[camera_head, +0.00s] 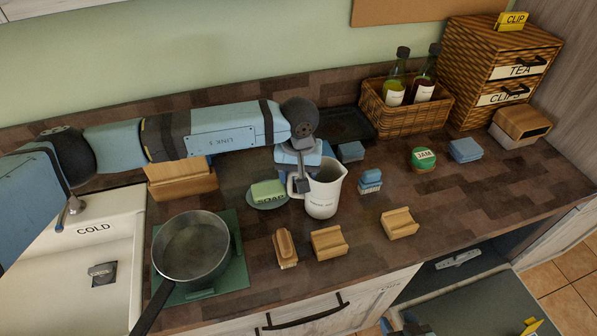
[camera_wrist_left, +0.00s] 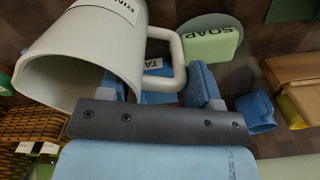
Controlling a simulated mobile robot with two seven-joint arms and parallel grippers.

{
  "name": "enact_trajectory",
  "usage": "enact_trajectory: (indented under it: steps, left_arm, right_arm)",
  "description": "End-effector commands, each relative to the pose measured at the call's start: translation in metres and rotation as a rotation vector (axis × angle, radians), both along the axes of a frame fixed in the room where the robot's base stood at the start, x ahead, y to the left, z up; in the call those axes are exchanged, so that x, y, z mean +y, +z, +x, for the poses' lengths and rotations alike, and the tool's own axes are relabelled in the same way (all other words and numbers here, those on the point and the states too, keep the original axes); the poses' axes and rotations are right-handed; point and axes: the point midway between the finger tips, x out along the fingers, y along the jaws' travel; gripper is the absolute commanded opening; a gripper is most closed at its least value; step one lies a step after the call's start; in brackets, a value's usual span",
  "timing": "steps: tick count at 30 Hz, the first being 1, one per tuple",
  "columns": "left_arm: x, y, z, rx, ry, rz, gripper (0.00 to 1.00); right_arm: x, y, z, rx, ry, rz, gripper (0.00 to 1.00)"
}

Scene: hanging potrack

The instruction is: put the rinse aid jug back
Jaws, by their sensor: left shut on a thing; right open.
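The white rinse aid jug (camera_head: 322,190) is upright over the counter, just right of the soap dish; I cannot tell whether its base touches the counter. Its label is too small to read fully. My left gripper (camera_head: 303,182) reaches it from behind and is shut on its handle. In the left wrist view the jug (camera_wrist_left: 95,50) fills the upper left, with the handle (camera_wrist_left: 178,60) running down between the fingers (camera_wrist_left: 165,90). My right gripper (camera_head: 405,324) shows only partly at the bottom edge, low in front of the counter, open and apart from the jug.
Green soap (camera_head: 268,190) lies left of the jug. A pan (camera_head: 192,247) sits on a green mat farther left. A bottle basket (camera_head: 407,115) and wicker drawers (camera_head: 490,70) stand behind right.

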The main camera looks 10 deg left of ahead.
Motion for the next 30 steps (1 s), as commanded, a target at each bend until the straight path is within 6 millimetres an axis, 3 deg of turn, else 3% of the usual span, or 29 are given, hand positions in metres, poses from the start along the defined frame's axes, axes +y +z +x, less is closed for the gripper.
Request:
enact_trajectory:
  steps: [8, 9, 12, 24, 30]
  left_arm:
    - [0.0, -0.003, 0.0, -0.001, -0.001, -0.002, 0.01]
    - [0.0, -0.003, 0.0, 0.0, 0.0, 0.0, 0.6]
    - [0.0, -0.002, 0.0, 0.001, 0.0, 0.0, 0.83]
    - [0.0, 0.004, 0.0, -0.001, 0.0, -0.001, 0.83]
    - [0.0, 0.04, 0.001, -0.005, -0.003, 0.0, 0.83]
  right_arm:
    - [-0.001, -0.007, 0.0, 0.003, -0.001, -0.001, 0.51]
    - [-0.001, -0.008, -0.001, 0.005, -0.001, -0.002, 0.51]
    - [-0.001, -0.009, -0.001, 0.009, -0.001, -0.003, 0.51]
    - [-0.001, -0.004, -0.001, 0.007, -0.001, -0.002, 0.51]
    - [0.0, -0.012, 0.001, -0.002, 0.001, 0.0, 0.51]
